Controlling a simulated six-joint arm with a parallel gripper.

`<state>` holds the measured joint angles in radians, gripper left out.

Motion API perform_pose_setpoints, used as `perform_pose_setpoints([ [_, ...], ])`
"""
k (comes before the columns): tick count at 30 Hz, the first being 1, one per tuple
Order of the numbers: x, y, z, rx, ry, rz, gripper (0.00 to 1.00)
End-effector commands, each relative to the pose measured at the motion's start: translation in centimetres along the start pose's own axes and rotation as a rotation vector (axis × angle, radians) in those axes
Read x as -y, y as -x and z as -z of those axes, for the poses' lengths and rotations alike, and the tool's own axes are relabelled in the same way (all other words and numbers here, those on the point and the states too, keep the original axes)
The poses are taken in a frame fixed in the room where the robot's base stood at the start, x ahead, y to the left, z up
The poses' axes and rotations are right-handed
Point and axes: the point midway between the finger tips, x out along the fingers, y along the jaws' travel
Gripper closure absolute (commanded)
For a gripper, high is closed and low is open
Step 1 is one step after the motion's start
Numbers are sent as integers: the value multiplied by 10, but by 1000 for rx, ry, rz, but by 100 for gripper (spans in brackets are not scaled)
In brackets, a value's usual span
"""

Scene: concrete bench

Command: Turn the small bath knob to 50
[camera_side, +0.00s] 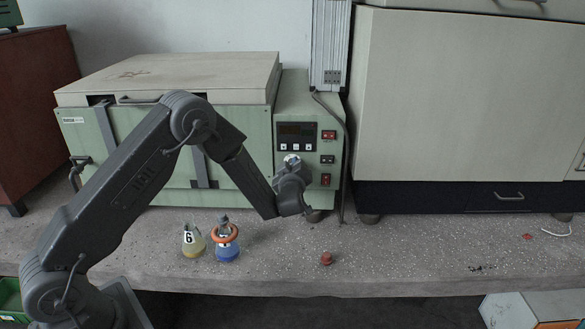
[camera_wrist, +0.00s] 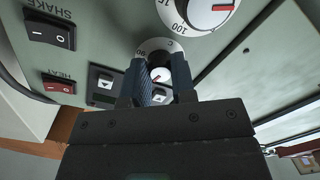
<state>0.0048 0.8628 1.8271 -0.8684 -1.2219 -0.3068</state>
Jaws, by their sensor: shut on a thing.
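A larger knob (camera_wrist: 207,10) with a red pointer and a scale showing 100 is just above right. In the side view my gripper (camera_side: 291,172) is against the green bath's control panel (camera_side: 288,103) and hides the small knob.
SHAKE (camera_wrist: 49,33) and HEAT (camera_wrist: 64,87) switches are left of the knobs in the wrist view. Two flasks, one yellowish (camera_side: 194,243) and one blue (camera_side: 227,248) with an orange ring, stand on the bench. A small red object (camera_side: 326,258) lies right of them.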

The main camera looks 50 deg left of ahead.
Motion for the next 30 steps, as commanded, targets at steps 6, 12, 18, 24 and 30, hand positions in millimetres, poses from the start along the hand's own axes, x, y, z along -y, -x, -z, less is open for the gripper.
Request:
perform_pose_setpoints([
  [6,-1,0,1,5,204,-7,99],
  [12,0,0,1,11,390,-11,99],
  [18,0,0,1,17,552,-16,99],
  [24,0,0,1,21,672,-19,99],
  [30,0,0,1,23,743,-20,99],
])
